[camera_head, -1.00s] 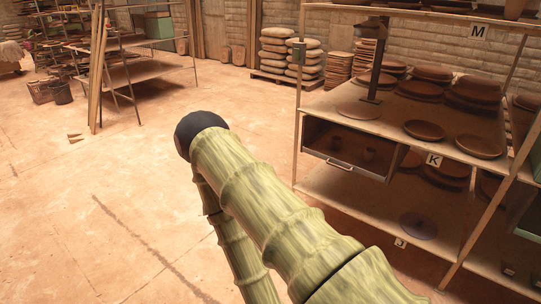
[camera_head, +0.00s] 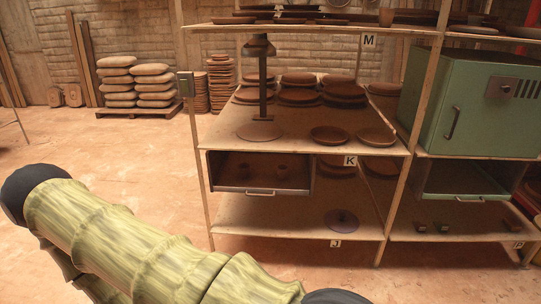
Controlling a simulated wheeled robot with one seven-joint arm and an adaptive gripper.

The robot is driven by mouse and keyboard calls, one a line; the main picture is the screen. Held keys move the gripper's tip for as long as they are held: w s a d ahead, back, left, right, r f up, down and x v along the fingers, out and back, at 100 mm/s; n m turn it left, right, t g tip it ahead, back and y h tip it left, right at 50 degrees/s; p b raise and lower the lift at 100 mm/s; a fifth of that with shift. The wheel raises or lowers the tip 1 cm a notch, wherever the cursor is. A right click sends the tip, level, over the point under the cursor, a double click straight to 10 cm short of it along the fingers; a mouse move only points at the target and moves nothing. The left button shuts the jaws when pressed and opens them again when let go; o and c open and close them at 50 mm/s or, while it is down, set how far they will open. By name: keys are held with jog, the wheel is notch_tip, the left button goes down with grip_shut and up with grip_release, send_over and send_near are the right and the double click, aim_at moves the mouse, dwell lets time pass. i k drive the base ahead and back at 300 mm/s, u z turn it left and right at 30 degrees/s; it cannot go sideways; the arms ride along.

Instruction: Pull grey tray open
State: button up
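The grey tray (camera_head: 225,187) hangs under the left end of the K shelf in the rack's left bay. It is a dark, box-like drawer with a pale bar handle (camera_head: 260,192) low on its front. Two small brown cups (camera_head: 262,171) show inside it. Its front looks about level with the shelf edge; I cannot tell whether it is pulled out at all. My gripper is not in view. Only my bamboo-patterned arm shows at the lower left, apart from the tray in the picture.
The wooden rack's shelf (camera_head: 215,130) holds brown plates and a dark upright stand (camera_head: 262,85). At right are a green cabinet (camera_head: 470,105) and a green tray (camera_head: 455,182) under it. Stacked sacks (camera_head: 154,85) stand at the back. The floor (camera_head: 150,165) before the rack is clear.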

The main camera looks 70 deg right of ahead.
aim_at(263, 179)
jog(key=z, duration=0.9)
jog(key=i, duration=0.9)
jog(key=z, duration=0.95)
